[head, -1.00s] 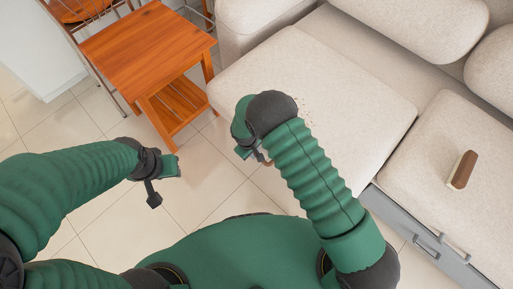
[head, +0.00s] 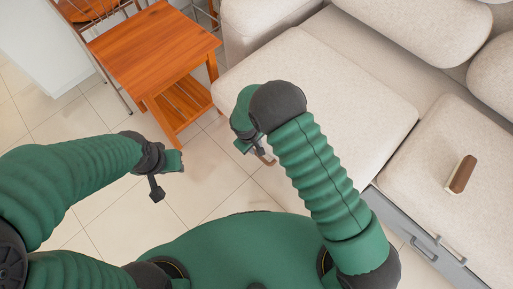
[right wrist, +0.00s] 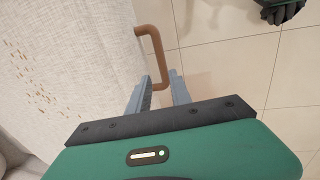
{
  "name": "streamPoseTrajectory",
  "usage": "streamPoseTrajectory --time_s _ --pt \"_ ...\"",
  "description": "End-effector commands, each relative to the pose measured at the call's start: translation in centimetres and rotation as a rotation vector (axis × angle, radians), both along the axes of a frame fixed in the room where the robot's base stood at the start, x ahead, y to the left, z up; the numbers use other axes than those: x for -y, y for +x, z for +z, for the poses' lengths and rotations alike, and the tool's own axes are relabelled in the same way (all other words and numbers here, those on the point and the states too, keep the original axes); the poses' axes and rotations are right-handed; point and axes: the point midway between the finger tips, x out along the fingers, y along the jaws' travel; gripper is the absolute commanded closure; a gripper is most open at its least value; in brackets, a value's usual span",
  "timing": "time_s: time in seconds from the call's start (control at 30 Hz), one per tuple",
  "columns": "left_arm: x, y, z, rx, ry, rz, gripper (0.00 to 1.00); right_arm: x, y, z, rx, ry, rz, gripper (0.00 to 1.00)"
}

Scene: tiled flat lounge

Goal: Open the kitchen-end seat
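The kitchen-end seat (head: 350,100) is the pale sofa cushion nearest the wooden side table, lying flat. A brown bar handle (right wrist: 153,50) stands out from its front edge in the right wrist view. A bit of the handle (head: 268,158) shows below my right gripper (head: 252,147) in the head view. In the right wrist view my right gripper (right wrist: 160,92) is open, with the handle's outer end between or just beyond its fingertips. I cannot tell if they touch. My left gripper (head: 168,172) hangs over the floor, away from the sofa; its opening is unclear.
Crumbs (right wrist: 35,80) lie on the seat. A brush (head: 462,174) rests on the right-hand seat (head: 425,150), above a grey drawer front (head: 400,222) with metal handles. The wooden side table (head: 150,50) stands left of the sofa. Tiled floor (head: 215,190) is clear between.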

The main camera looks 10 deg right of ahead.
Motion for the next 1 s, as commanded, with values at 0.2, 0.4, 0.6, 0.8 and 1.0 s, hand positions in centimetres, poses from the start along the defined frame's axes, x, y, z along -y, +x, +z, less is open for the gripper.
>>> streamPoseTrajectory --time_s 0.2,0.4,0.6,0.8,1.0 --pt "0.0 0.0 2.8 0.000 0.000 0.000 0.64 -1.1 -0.7 6.7 0.000 0.000 0.002 0.75" --pt "0.0 0.0 3.5 0.000 0.000 0.000 0.64 -1.5 -1.2 9.2 -0.003 -0.001 -0.001 0.75" --pt "0.0 0.0 3.4 0.000 0.000 0.000 0.64 -1.5 -1.2 9.5 -0.003 -0.001 -0.001 0.75" --pt "0.0 0.0 3.4 0.000 0.000 0.000 0.64 -1.5 -1.2 9.5 -0.003 -0.001 -0.001 0.75" --pt "0.0 0.0 3.5 0.000 0.000 0.000 0.64 -0.2 -1.3 11.2 0.004 0.018 -0.043 0.75"
